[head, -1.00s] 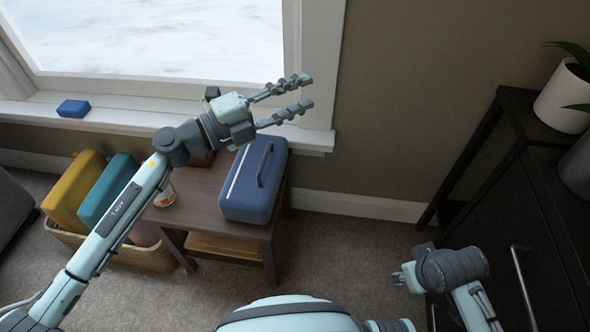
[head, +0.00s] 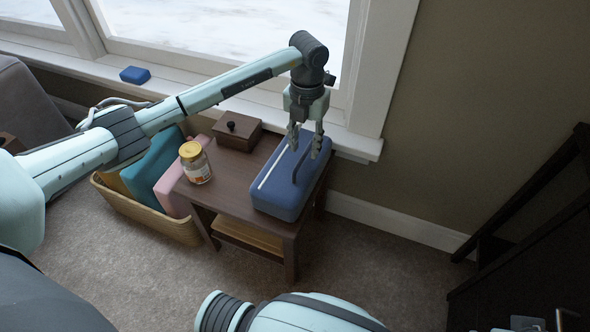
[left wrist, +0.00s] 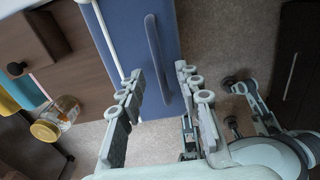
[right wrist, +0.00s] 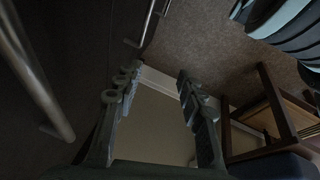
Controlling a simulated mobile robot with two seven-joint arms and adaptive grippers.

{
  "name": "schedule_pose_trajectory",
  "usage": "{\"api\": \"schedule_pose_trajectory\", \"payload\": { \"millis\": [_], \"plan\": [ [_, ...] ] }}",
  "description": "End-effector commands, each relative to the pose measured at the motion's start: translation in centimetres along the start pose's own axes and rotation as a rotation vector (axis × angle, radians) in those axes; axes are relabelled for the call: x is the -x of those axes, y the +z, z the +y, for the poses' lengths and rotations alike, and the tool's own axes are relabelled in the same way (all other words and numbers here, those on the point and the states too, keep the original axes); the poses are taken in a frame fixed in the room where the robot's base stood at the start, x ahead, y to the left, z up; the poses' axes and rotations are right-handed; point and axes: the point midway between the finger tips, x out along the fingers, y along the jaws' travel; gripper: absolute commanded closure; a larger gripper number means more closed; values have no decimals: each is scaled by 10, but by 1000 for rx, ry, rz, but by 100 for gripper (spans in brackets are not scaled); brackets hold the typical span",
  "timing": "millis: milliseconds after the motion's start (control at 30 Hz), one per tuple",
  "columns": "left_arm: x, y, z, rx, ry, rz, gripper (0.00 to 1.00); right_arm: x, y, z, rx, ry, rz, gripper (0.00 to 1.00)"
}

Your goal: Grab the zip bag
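The zip bag is a blue, box-shaped bag (head: 278,198) with a white zip line and a blue loop handle (head: 298,166) on top. It lies on the brown side table and also shows in the left wrist view (left wrist: 130,30). My left gripper (head: 305,148) is open and points down over the bag. In the left wrist view, the handle appears between its spread fingers (left wrist: 159,72); I cannot tell the exact gap. My right gripper (right wrist: 158,75) is open and empty in the right wrist view, away from the bag.
A glass jar (head: 197,165) and a dark wooden box (head: 237,131) share the side table (head: 228,188). A wicker basket (head: 150,216) stands left of it. The window sill and wall lie close behind. A dark cabinet (head: 520,270) stands at right.

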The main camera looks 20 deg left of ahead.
Motion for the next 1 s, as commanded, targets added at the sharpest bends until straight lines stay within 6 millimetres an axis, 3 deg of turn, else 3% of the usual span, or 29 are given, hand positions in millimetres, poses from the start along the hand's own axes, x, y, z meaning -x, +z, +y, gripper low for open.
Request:
{"api": "schedule_pose_trajectory", "payload": {
  "millis": [200,467,733,1000],
  "plan": [
    [-35,-1,0,0,-3,4,66,-1,1,0,0,0,-1,61],
    [-40,-1,0,-1,-2,1,66,0,0,0,0,1,0,61],
    [-40,-1,0,-2,-3,2,98,1,0,0,0,1,0,61],
    [-40,-1,0,-1,-3,2,100,1,1,0,0,1,-1,61]
  ]
}}
